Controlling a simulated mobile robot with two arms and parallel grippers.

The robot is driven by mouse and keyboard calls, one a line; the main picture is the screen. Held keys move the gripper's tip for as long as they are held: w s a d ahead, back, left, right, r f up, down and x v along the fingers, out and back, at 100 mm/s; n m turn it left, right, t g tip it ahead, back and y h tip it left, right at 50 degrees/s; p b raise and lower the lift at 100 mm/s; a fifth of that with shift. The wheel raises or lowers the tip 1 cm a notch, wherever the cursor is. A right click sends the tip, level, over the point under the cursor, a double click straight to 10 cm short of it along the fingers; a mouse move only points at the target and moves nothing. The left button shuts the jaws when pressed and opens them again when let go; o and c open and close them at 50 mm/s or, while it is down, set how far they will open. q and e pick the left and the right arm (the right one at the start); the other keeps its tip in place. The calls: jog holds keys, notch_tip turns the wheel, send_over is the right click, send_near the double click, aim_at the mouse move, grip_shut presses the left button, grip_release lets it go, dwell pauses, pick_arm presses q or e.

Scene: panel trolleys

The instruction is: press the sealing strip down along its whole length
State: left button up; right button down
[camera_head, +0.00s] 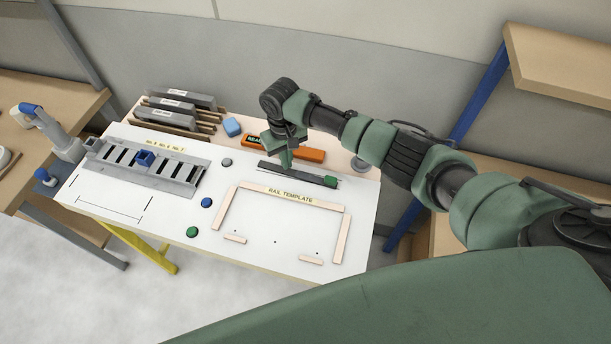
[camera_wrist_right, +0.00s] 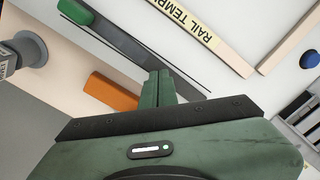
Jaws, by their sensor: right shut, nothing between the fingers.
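The dark sealing strip (camera_head: 309,177) lies on the white worktop behind the rail template, with a green piece (camera_head: 331,182) at its right end. In the right wrist view the strip (camera_wrist_right: 118,42) runs diagonally from the green piece (camera_wrist_right: 75,12) toward my fingers. My right gripper (camera_head: 286,166) is shut and empty, pointing down at the strip left of its middle. Its fingertips (camera_wrist_right: 160,76) hide part of the strip; I cannot tell whether they touch it. My left gripper is not in view.
A rail template frame (camera_head: 290,195) lies in front of the strip. A slotted grey rack (camera_head: 180,183), panels (camera_head: 175,100) and coloured buttons (camera_head: 207,202) are to the left.

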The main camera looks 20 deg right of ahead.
jog(key=shift+f+b, duration=0.55)
jog(key=shift+f, duration=0.5)
jog(key=shift+s+f, duration=0.15)
jog(key=shift+f, duration=0.05)
dwell(0.7)
jog(key=shift+r, duration=0.1)
notch_tip(320, 180, up, 3)
jog(key=p, duration=0.3)
jog(key=shift+p, duration=0.35)
